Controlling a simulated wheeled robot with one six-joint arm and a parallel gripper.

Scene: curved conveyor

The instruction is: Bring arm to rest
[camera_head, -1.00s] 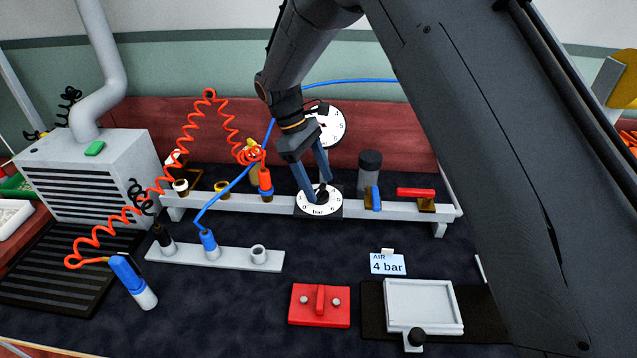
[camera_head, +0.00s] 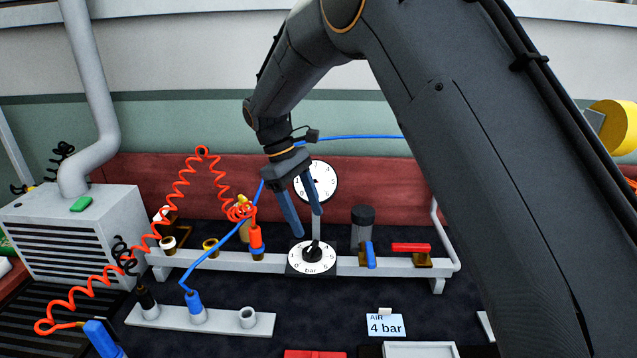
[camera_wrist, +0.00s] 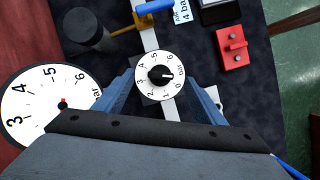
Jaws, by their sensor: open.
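My gripper (camera_head: 302,216) is open and empty, its two blue fingers hanging above the regulator dial (camera_head: 311,256). The dial is round and white with a black knob and the word bar, mounted on the grey rail (camera_head: 340,264). In the wrist view the dial (camera_wrist: 161,76) lies between and beyond the fingers, with a visible gap to them. A larger round gauge (camera_head: 317,182) stands behind the gripper; in the wrist view it fills the left side (camera_wrist: 42,104). Its needle is partly hidden by a finger in the head view.
A grey box (camera_head: 77,232) stands left. A card reading AIR 4 bar (camera_head: 386,324) lies in front.

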